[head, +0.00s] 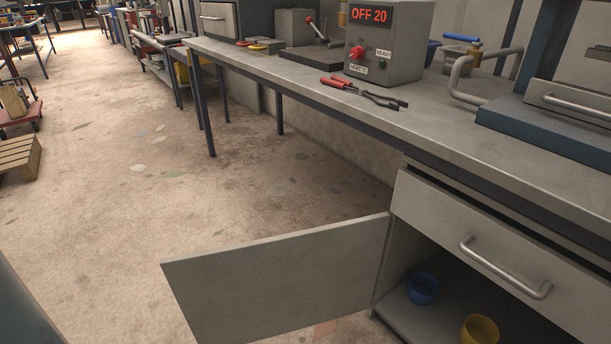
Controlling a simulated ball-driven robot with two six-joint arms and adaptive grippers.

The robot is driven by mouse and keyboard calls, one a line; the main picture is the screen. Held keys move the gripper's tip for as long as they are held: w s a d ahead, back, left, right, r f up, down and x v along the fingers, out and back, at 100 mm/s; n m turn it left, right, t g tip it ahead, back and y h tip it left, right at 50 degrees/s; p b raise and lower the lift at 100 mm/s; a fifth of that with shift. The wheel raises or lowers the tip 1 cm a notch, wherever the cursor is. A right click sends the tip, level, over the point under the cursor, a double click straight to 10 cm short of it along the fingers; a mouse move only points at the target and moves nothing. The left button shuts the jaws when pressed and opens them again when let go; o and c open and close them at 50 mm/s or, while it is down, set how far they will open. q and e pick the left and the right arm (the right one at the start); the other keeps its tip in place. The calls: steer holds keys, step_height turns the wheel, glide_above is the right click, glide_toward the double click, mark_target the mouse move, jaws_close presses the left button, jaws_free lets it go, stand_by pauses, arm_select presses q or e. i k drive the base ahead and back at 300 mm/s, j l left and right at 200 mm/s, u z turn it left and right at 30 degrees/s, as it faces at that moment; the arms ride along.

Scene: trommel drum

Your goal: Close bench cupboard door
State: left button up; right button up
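The bench cupboard door (280,285) is a flat grey panel. It stands wide open, swung out to the left from its hinge side at the cupboard's left edge. The cupboard (400,255) under the bench is open, and a blue cup (422,288) and a yellow cup (479,330) stand on its floor. Above the opening is a grey drawer (495,255) with a curved metal handle (505,268); a dark gap shows along its top edge. Neither of my grippers shows in the head view.
The bench top (420,125) holds red-handled pliers (362,92), a control box (390,45) reading "OFF 20" and a blue-grey machine (550,120) at the right. The floor (130,190) left of the door is clear. A wooden pallet (18,160) lies at the far left.

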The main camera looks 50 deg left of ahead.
mark_target(254, 290)
steer(key=k+j+z, duration=0.1)
steer(key=j+z, duration=0.15)
steer(key=j, duration=0.15)
steer(key=k+j+z, duration=0.2)
steer(key=j, duration=0.2)
steer(key=j+z, duration=0.25)
steer(key=k+j+z, duration=0.25)
steer(key=j, duration=0.2)
